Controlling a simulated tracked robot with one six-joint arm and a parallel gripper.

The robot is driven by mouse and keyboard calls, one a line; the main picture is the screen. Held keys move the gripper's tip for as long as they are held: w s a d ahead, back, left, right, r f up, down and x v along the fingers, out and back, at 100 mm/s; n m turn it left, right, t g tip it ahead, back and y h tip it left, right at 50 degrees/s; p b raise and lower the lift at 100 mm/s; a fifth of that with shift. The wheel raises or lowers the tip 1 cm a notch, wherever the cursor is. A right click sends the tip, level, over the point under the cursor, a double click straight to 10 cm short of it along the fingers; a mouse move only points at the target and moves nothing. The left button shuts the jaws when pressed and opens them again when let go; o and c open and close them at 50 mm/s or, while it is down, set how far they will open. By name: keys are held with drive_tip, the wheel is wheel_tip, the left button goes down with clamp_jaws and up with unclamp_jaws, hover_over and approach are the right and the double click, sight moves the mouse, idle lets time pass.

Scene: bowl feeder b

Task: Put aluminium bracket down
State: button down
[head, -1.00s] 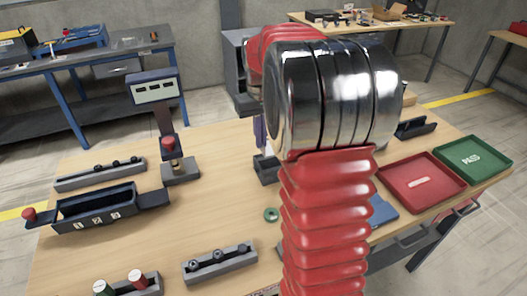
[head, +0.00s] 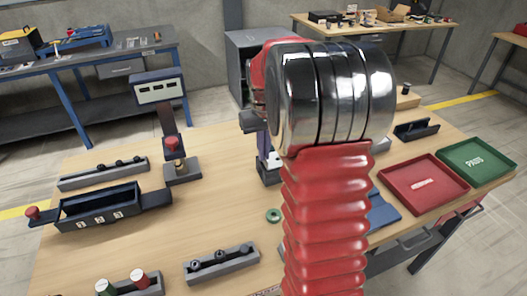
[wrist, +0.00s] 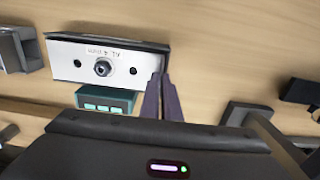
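In the head view my gripper (head: 266,152) is low over the middle of the table, partly behind my red and chrome arm. The bracket cannot be made out clearly there.
A red tray (head: 425,203) and a green PASS tray (head: 476,160) are at the right. A numbered dark bin (head: 100,222) and a display post (head: 158,90) stand left. A green ring (head: 273,215) lies near a grey block (head: 221,266). Bare wood lies between.

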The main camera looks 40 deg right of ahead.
drive_tip(key=shift+f, duration=0.6)
drive_tip(key=c, duration=2)
unclamp_jaws()
drive_tip(key=shift+r, duration=0.1)
wheel_tip(320, 180, up, 13)
